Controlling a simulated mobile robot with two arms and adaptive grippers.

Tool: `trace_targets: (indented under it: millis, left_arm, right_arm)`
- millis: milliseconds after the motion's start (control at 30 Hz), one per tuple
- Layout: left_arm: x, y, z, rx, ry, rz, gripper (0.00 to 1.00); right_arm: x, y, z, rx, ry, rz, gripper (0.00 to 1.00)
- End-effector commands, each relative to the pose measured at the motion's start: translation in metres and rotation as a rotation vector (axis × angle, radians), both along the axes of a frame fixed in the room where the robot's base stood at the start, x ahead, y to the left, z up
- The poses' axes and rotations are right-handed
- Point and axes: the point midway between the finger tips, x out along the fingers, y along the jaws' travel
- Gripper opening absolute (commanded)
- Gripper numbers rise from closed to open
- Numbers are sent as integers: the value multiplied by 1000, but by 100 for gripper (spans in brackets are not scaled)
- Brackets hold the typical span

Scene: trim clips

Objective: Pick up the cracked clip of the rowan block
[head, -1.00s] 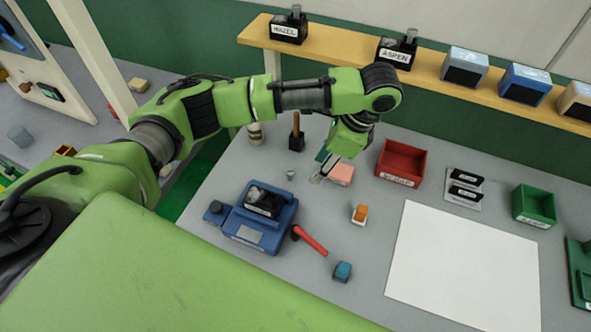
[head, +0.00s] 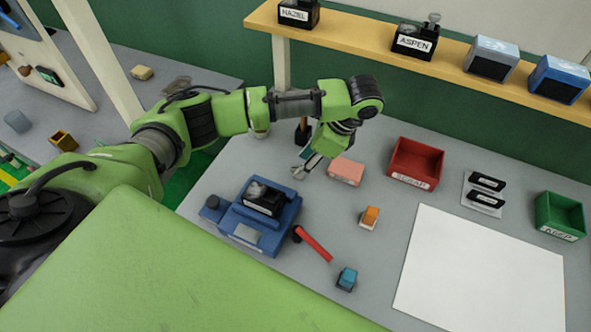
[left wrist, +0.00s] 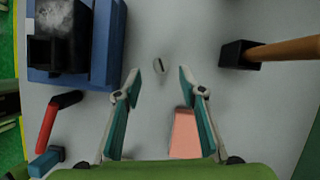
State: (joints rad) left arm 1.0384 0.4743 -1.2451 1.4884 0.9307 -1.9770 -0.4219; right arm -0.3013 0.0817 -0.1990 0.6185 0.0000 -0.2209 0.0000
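A small pale clip-like piece with a dark slot (left wrist: 159,65) lies on the grey table. In the left wrist view it is just beyond and between the fingertips of my left gripper (left wrist: 160,78), which is open, empty and pointing down. In the head view the left gripper (head: 303,170) covers that spot. The piece is too small to show a crack. A black block (head: 264,198) sits in the blue fixture (head: 242,236), also at upper left of the wrist view (left wrist: 102,45); I cannot read a rowan label on it. My right gripper is out of view.
A pink block (head: 346,171) lies beside the left gripper, and a wooden-handled tool (left wrist: 285,50) stands nearby. A red-handled tool (head: 315,244), orange block (head: 370,216), red scrap bin (head: 415,164) and green keep bin (head: 560,216) are around. Shelf (head: 370,51) behind holds HAZEL and ASPEN blocks.

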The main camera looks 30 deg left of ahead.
Motion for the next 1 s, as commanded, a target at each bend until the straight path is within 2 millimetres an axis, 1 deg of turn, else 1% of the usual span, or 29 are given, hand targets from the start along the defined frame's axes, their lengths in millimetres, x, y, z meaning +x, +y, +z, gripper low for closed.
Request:
trace_targets:
  millis: [67,200,300,433,600,633,733,767,1000]
  left_arm:
    - [-1,6,-5,2,3,3,37]
    - [-2,20,-22,3,3,2,37]
    - [-3,23,-36,1,2,1,37]
    - [-3,25,-43,1,-1,0,37]
    - [-3,25,-43,0,-1,0,37]
    - [-3,25,-43,0,-1,0,35]
    - [-3,25,-43,0,-1,0,11]
    - [-3,25,-43,0,-1,0,8]
    - [-3,25,-43,1,-1,0,8]
  right_arm:
    - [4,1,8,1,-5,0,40]
    - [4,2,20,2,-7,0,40]
    - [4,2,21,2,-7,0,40]
    - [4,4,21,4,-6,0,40]
    - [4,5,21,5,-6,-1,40]
    - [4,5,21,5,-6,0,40]
    - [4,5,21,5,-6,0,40]
    - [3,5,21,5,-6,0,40]
    - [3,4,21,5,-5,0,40]
